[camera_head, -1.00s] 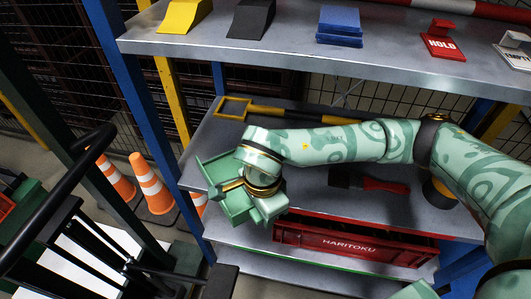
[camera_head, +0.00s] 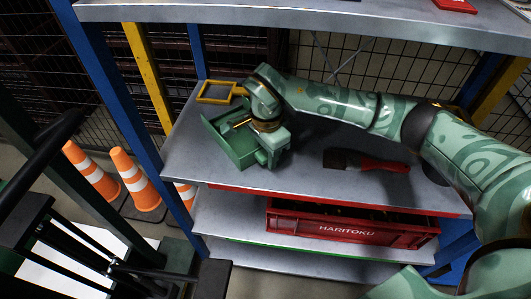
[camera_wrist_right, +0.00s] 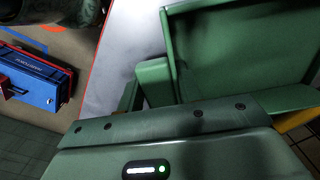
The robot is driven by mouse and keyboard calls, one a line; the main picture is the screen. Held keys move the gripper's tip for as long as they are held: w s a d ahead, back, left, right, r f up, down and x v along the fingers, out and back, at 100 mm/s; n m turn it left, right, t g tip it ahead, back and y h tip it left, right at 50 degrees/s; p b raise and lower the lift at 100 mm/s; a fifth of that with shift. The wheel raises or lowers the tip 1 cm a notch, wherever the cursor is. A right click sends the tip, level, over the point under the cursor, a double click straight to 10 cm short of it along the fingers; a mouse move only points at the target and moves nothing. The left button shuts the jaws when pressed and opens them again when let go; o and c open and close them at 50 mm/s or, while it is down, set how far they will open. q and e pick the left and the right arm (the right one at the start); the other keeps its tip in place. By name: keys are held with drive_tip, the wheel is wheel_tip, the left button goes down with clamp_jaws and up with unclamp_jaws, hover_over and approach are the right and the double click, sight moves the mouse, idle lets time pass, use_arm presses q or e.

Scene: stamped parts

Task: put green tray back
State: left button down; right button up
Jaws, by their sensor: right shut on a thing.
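The green tray (camera_head: 226,148) is at the left end of the middle grey shelf (camera_head: 300,170) in the head view. My right gripper (camera_head: 262,148) is shut on its right side. The tray looks roughly level, and I cannot tell whether it touches the shelf. In the right wrist view, the tray's open inside (camera_wrist_right: 245,50) and raised walls fill the upper right. The fingertips are mostly hidden by the gripper body and tray. My left gripper is not in view.
A yellow-framed tool (camera_head: 216,93) lies behind the tray. A red-handled brush or scraper (camera_head: 365,163) lies to the right, with bare shelf between. A red crate (camera_head: 345,222) sits below. A blue post (camera_head: 120,100) and yellow post stand left; the upper shelf (camera_head: 300,22) overhangs.

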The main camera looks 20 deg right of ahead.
drive_tip(key=o, duration=1.2)
wheel_tip(320, 180, up, 8)
drive_tip(key=p, duration=0.2)
drive_tip(key=shift+f+p, duration=0.1)
drive_tip(key=shift+p, duration=0.25)
